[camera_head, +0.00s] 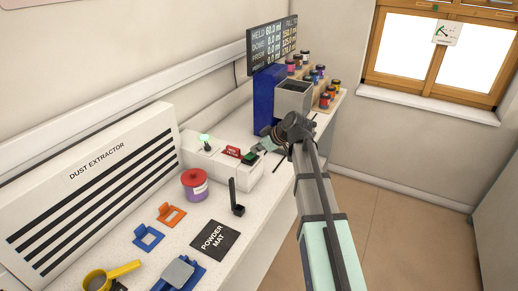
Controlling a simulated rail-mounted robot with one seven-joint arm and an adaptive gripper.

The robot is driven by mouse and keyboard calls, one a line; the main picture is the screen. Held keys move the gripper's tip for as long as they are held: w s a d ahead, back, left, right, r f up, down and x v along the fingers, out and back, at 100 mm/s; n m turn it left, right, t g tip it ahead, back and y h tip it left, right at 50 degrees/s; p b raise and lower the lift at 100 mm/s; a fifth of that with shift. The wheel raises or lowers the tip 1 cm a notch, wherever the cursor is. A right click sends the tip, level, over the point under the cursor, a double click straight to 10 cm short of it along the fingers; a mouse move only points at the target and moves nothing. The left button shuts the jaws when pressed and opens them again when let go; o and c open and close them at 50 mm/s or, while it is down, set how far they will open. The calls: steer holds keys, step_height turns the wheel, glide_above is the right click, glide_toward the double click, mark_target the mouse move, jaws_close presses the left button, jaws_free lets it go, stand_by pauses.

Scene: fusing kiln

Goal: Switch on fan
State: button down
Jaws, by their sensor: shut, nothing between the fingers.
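The dust extractor (95,160), a white panel with dark slots, stands against the wall on the left. Beside it is a white control box (225,170) with a glowing pale green lamp (205,138), a small red label (232,151) and a green button or switch (249,157). My gripper (258,150) is shut and empty, with its tips at or just above the green part. I cannot tell whether they touch it. The gripper partly covers the box's right end.
A purple jar with a red lid (195,184), a black upright stand (236,198), a black powder mat (214,241), orange and blue holders and a yellow scoop (108,275) occupy the bench. A blue unit (268,98) and several jars stand behind my gripper.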

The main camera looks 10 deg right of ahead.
steer(key=shift+s+a+r, duration=0.15)
steer(key=shift+s+a, duration=0.4)
steer(key=shift+s, duration=0.1)
steer(key=shift+r, duration=0.1)
steer(key=shift+w+r, duration=0.15)
steer(key=shift+r, duration=0.35)
steer(key=r, duration=0.1)
steer(key=r+p, duration=0.1)
steer(key=shift+w+d+r, duration=0.2)
steer(key=shift+w+r, duration=0.05)
steer(key=shift+r, duration=0.15)
steer(key=w+d+b+v, duration=0.1)
steer(key=b+v, duration=0.1)
steer(key=v, duration=0.8)
steer(key=shift+w+d+b, duration=0.3)
steer(key=shift+w+b, duration=0.1)
